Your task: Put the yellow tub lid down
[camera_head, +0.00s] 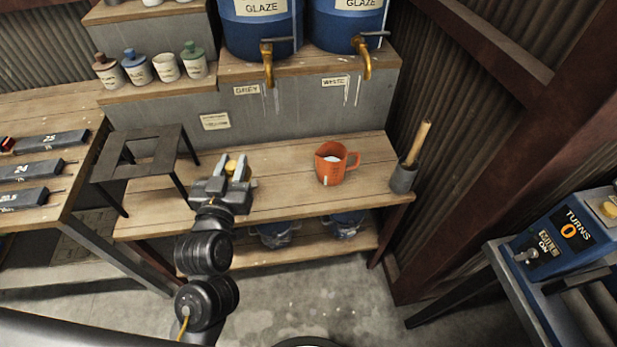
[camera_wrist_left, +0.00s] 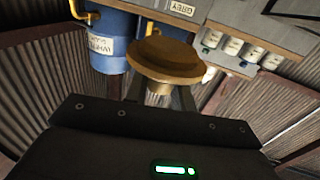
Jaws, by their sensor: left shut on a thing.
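The yellow tub lid (camera_head: 231,167) is small in the head view, between the fingertips of my left gripper (camera_head: 231,164). The gripper and lid are over the wooden bench (camera_head: 285,180), left of the orange jug. I cannot tell how far the lid is above the bench top. My right gripper is in neither view.
An orange jug (camera_head: 330,170) and a grey pot with a wooden stick (camera_head: 403,178) stand on the bench. A dark metal stand (camera_head: 140,160) is to the left. Two blue glaze tubs (camera_head: 255,35) with brass taps are above. Bench wood between gripper and jug is clear.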

